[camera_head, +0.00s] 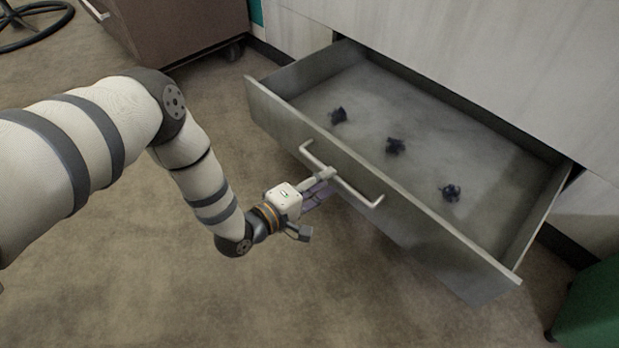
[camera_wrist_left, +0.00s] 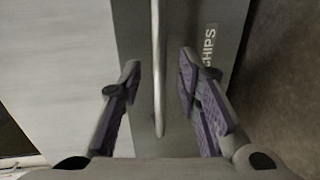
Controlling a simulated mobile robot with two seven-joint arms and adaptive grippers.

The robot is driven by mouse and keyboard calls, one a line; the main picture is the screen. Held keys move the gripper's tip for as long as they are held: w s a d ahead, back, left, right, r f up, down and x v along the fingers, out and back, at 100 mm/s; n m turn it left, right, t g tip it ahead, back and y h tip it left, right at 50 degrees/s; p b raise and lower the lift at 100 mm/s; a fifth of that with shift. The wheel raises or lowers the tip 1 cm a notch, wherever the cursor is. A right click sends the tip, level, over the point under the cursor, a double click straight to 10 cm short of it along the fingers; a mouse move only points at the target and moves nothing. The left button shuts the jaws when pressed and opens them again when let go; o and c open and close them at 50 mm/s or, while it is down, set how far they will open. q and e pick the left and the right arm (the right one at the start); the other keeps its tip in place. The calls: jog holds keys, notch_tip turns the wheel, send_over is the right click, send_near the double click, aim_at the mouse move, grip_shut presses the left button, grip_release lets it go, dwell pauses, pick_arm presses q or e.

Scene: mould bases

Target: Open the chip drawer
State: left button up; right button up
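The chip drawer (camera_head: 430,230) stands pulled well out of the pale cabinet. Its front bears the word CHIPS (camera_wrist_left: 209,45) in the left wrist view. A bar handle (camera_head: 362,193) runs along the drawer front; it also shows in the left wrist view (camera_wrist_left: 156,100). My left gripper (camera_head: 328,180) is at the middle of the handle. In the left wrist view its two purple-padded fingers are spread on either side of the bar, with visible gaps. Three small dark objects lie inside the drawer, apart from one another. My right gripper is not in view.
The pale cabinet (camera_head: 500,50) rises behind the drawer. A brown wheeled cabinet (camera_head: 180,25) stands at the back left, and a green object (camera_head: 590,310) at the lower right. Carpet (camera_head: 330,300) in front of the drawer is clear apart from my left arm.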

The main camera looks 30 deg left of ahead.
pick_arm(q)
jog(key=v, duration=0.8)
jog(key=shift+s, duration=0.15)
